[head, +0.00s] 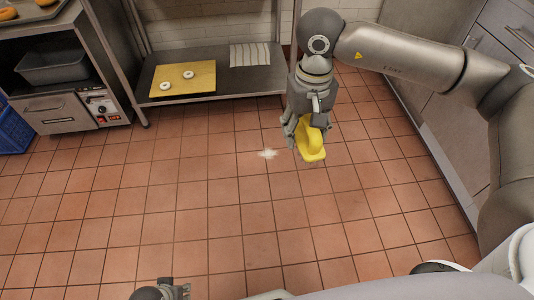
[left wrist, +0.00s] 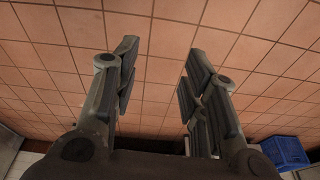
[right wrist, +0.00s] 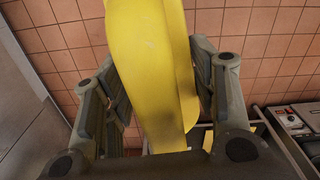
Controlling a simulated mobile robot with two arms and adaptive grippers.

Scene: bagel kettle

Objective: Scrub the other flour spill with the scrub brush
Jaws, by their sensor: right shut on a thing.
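A small white flour spill (head: 268,154) lies on the tiled floor near the middle of the head view. My right gripper (head: 303,130) is shut on the yellow scrub brush (head: 312,143) and holds it to the right of the spill; from this angle I cannot tell how high it is above the floor. In the right wrist view the brush (right wrist: 150,70) stands between the two fingers and hides much of the floor. My left gripper (head: 182,290) shows only partly at the bottom edge of the head view. In the left wrist view its fingers (left wrist: 157,75) are wide apart and empty.
A low shelf (head: 215,88) at the back bears a yellow board (head: 183,75) with two pale rings and a striped cloth (head: 250,55). An oven unit (head: 72,112) and a blue crate (head: 14,131) stand at left. Grey cabinets (head: 450,120) stand at right.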

